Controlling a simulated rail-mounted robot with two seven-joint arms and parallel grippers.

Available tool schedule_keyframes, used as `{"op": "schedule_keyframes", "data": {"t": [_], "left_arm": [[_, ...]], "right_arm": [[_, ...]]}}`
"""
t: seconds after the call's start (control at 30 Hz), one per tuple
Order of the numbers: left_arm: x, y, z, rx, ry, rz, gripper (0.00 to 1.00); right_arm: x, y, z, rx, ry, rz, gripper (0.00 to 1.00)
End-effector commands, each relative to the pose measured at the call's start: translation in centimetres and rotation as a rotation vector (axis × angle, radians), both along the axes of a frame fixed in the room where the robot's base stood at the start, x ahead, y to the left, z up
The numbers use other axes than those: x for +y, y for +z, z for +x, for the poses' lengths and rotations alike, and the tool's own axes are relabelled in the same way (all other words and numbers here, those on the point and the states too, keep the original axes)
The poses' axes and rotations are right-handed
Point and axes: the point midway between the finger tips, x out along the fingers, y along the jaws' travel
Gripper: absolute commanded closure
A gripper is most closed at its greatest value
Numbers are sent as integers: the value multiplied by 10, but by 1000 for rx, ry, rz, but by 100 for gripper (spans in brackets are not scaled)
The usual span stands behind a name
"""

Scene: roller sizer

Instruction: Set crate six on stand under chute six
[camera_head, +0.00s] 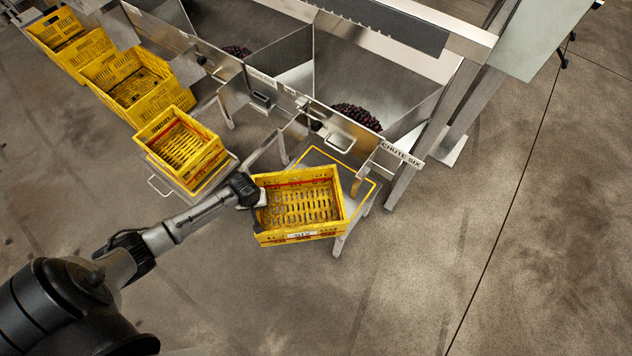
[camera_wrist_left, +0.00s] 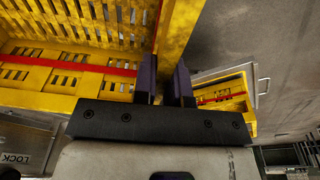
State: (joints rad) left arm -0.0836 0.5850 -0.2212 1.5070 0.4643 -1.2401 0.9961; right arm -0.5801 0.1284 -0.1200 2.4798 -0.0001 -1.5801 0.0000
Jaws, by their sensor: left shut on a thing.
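Crate six (camera_head: 292,238) is a yellow slatted crate with a red stripe inside and a white "SIX" label on its front wall. My left gripper (camera_head: 258,197) is shut on its left wall. In the left wrist view the gripper's dark fingers (camera_wrist_left: 166,82) pinch the crate wall (camera_wrist_left: 182,28). The crate is empty and overlaps the stand (camera_head: 367,190), a metal table with a yellow-edged top, below the "CHUTE SIX" sign (camera_head: 401,153). I cannot tell whether the crate touches the stand. Chute six's bin (camera_head: 375,75) holds dark fruit (camera_head: 357,117). My right gripper is not in view.
Another yellow crate (camera_head: 199,183) sits on a neighbouring stand to the left, with several more crates (camera_head: 140,112) further up-left. A metal post (camera_head: 408,180) stands right of the stand. The floor (camera_head: 460,270) in front and to the right is clear.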

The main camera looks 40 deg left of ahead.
Motion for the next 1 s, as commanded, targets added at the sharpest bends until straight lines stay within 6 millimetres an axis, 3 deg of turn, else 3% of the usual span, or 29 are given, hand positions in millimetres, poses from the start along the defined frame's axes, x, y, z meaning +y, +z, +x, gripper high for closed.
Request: {"op": "schedule_keyframes", "data": {"t": [0.17, 0.7, 1.0], "left_arm": [[2, -4, 24, -6, 4, 0, 100], [5, -5, 142, -5, 3, -2, 100], [6, -1, 166, -2, 2, -1, 100]], "right_arm": [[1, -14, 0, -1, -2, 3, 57], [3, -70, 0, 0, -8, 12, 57], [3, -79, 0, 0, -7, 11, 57]]}}
